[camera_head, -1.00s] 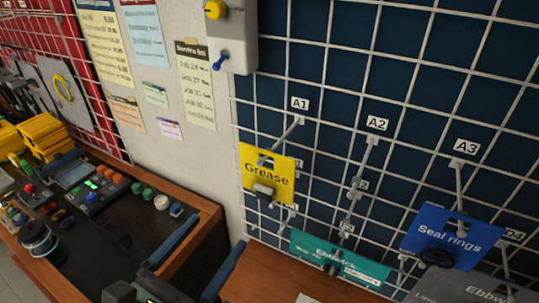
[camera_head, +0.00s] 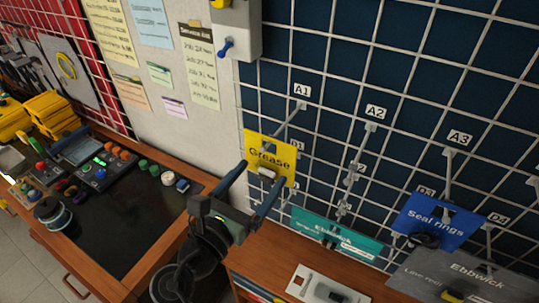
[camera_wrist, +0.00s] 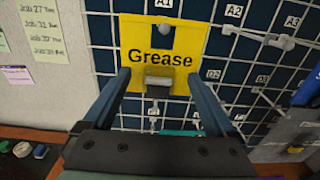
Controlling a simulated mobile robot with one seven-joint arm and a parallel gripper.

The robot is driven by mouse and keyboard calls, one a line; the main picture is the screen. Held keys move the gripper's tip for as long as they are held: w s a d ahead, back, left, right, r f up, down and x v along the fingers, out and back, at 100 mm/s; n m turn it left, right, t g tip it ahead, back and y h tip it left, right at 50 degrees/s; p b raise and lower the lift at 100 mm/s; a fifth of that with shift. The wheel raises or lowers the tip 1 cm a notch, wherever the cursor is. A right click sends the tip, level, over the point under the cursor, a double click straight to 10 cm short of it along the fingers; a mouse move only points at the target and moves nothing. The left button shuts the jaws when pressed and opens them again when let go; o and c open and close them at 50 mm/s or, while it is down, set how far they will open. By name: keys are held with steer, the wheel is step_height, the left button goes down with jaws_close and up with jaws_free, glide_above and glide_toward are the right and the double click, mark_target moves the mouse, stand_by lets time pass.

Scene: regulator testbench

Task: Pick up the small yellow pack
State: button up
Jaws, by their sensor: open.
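The small yellow pack (camera_head: 268,150), marked "Grease", hangs upright from the hook by A1 on the wire grid. It carries a small grey item low on its front. In the wrist view the pack (camera_wrist: 163,38) fills the upper middle, its lower part between the fingers. My gripper (camera_head: 262,176) is open, with its two blue fingers reaching toward the pack's lower left and right sides. In the wrist view the fingertips of my gripper (camera_wrist: 157,76) overlap the pack's lower edges. I cannot tell whether they touch it.
A teal pack (camera_head: 335,237) hangs low to the right, and a blue "Seal rings" pack (camera_head: 435,221) hangs farther right. Empty hook wires stick out by A2. A wooden bench (camera_head: 285,250) lies below, with a grey plate (camera_head: 325,288) on it. A pinboard stands left.

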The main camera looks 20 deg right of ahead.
steer(key=shift+w+d+f, duration=0.1)
steer(key=shift+w+d, duration=0.35)
steer(key=shift+d, duration=0.05)
jaws_close()
steer(key=shift+r+b, duration=0.3)
steer(key=shift+r, duration=0.4)
steer(key=b+v, duration=0.4)
steer(key=v, duration=1.4)
